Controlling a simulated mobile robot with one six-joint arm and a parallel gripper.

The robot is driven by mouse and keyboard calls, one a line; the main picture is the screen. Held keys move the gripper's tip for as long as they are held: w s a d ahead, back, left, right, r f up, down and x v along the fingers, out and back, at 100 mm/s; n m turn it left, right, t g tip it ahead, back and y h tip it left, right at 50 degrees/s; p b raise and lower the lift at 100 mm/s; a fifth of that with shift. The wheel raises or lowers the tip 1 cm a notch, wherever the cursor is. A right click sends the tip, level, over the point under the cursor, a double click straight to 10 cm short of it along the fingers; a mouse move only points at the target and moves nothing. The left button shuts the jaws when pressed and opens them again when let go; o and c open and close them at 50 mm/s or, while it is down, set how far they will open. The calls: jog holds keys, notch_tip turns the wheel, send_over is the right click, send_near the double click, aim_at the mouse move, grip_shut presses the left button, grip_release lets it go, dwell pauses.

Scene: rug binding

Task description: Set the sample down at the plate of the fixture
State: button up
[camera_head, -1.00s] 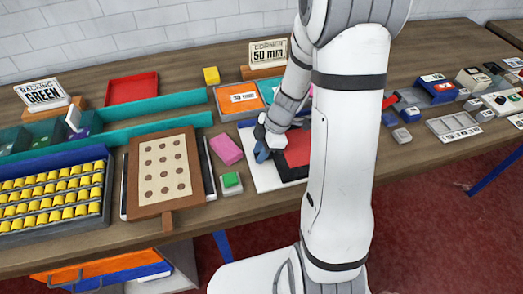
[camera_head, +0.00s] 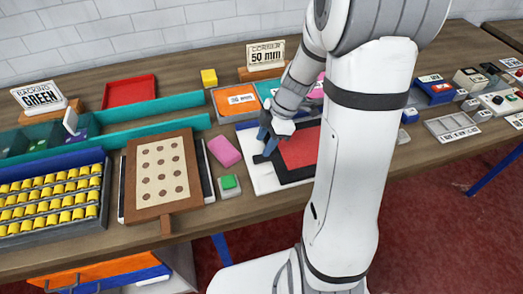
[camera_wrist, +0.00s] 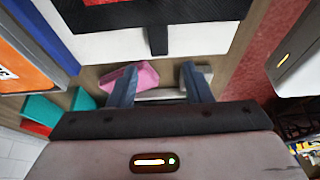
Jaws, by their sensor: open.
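The sample, a red panel (camera_head: 302,149) with a black border and a short black tab, lies on the white plate (camera_head: 262,184) at mid-table, partly hidden behind my arm. In the wrist view, the black edge of the sample (camera_wrist: 150,14) crosses the top, with its tab (camera_wrist: 158,40) pointing toward my gripper over the white plate (camera_wrist: 105,46). My gripper (camera_head: 266,142) is above the plate's left part near the tab. In the wrist view my gripper (camera_wrist: 160,84) is open, its fingers apart with nothing gripped; the tab is beyond the fingertips.
A pink block (camera_head: 225,151) and a grey block with a green top (camera_head: 230,184) are left of the plate. A brown dotted board (camera_head: 163,176) and a rack of yellow spools (camera_head: 50,200) stand further left. An orange tray (camera_head: 237,101) is behind the plate.

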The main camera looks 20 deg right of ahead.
jog(key=v, duration=0.6)
jog(key=s+a+r+m+t+h, duration=0.1)
jog(key=s+r+m+h, duration=0.1)
jog(key=s+m, duration=0.5)
jog(key=s+a+r+m+t+h, duration=0.2)
jog(key=s+r+m, duration=0.3)
jog(key=m, duration=0.6)
jog(key=shift+s+a+r, duration=0.25)
jog(key=shift+s+r, duration=0.05)
jog(key=shift+s, duration=0.8)
jog(key=shift+c, duration=0.3)
